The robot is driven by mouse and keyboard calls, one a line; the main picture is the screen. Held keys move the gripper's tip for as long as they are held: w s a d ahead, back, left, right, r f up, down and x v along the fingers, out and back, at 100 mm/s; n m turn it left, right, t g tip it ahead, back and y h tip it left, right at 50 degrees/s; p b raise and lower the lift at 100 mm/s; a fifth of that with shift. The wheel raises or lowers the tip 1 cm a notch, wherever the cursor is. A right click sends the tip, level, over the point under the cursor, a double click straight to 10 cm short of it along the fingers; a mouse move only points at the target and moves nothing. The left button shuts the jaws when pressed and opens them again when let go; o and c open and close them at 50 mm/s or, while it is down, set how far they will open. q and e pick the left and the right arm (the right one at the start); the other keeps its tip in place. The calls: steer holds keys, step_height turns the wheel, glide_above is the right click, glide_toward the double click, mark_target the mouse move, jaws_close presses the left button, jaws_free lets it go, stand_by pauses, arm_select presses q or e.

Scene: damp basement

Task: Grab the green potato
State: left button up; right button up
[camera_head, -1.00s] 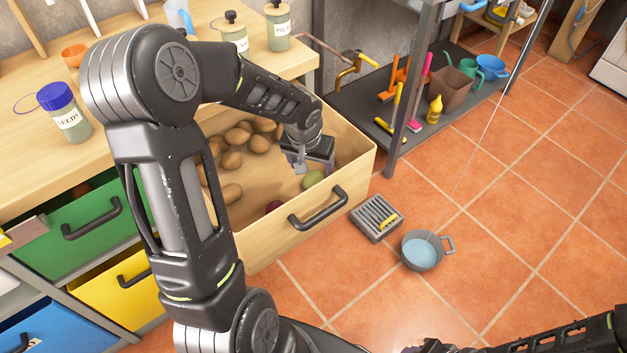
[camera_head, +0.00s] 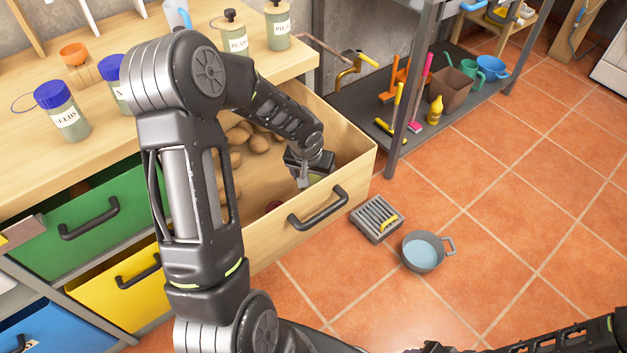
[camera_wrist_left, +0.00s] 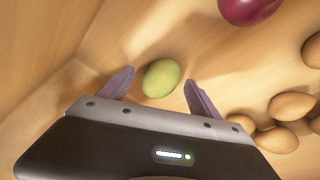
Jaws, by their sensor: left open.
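The green potato (camera_wrist_left: 161,78) lies on the floor of the open wooden drawer (camera_head: 346,160). In the left wrist view it sits between the two fingertips of my left gripper (camera_wrist_left: 158,88), with a gap on each side. My left gripper (camera_head: 307,176) is open and reaches down inside the drawer near its front right corner. In the head view the gripper hides most or all of the green potato. The right gripper cannot be made out; only part of my right arm shows at the bottom right.
Brown potatoes (camera_head: 240,135) lie further back in the drawer, and a dark red onion-like vegetable (camera_wrist_left: 250,8) lies nearby. The drawer walls stand close around the gripper. A grate (camera_head: 376,219) and a pot (camera_head: 423,252) are on the tiled floor.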

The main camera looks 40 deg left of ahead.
stand_by(0.5)
arm_select(q)
steer(key=c, duration=1.5)
